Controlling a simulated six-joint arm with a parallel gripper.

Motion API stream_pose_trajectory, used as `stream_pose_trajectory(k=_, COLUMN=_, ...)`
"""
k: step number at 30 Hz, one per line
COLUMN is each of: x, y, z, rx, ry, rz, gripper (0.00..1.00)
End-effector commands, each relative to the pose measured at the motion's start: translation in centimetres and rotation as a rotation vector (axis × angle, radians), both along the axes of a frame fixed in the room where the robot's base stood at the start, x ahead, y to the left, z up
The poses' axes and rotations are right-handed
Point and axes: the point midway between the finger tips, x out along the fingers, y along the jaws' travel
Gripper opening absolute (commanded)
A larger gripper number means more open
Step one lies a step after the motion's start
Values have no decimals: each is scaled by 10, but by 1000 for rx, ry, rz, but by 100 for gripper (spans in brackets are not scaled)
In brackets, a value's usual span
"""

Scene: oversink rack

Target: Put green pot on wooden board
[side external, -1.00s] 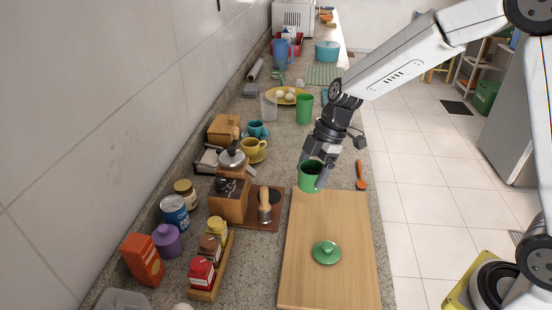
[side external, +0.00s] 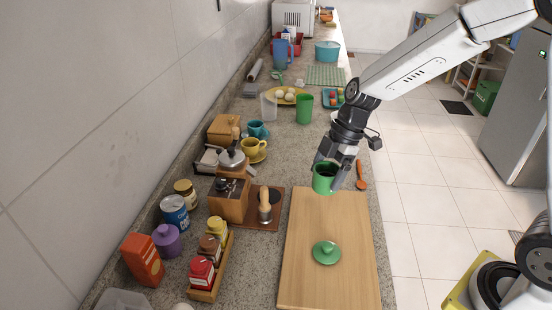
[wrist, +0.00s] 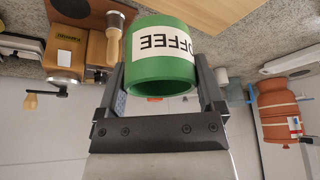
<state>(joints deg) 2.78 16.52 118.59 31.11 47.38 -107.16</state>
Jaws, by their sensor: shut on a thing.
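The green pot (side external: 324,181) is an open-topped canister. In the wrist view the green pot (wrist: 163,72) shows a white label reading COFFEE, upside down. My gripper (side external: 338,172) is shut on the pot, with one finger on each side in the wrist view (wrist: 165,80). The wooden board (side external: 328,230) lies flat on the counter in front. In the side view the pot's lower edge overlaps the board's far edge; its height above the board is hard to tell. A green lid (side external: 326,253) with a knob lies on the board's middle.
An orange spoon (side external: 361,176) lies just right of the pot. A coffee grinder (side external: 229,200) and a spice rack (side external: 210,262) stand left of the board. A green cup (side external: 304,108) stands farther back. Most of the board around the lid is bare.

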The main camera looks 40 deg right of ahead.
Motion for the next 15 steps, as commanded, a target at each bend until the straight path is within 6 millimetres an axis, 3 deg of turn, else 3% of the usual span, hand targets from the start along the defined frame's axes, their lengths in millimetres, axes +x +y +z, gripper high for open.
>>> stream_pose_trajectory(k=15, x=-105, y=-30, z=8, rx=0, ry=-2, rz=-4, gripper=5)
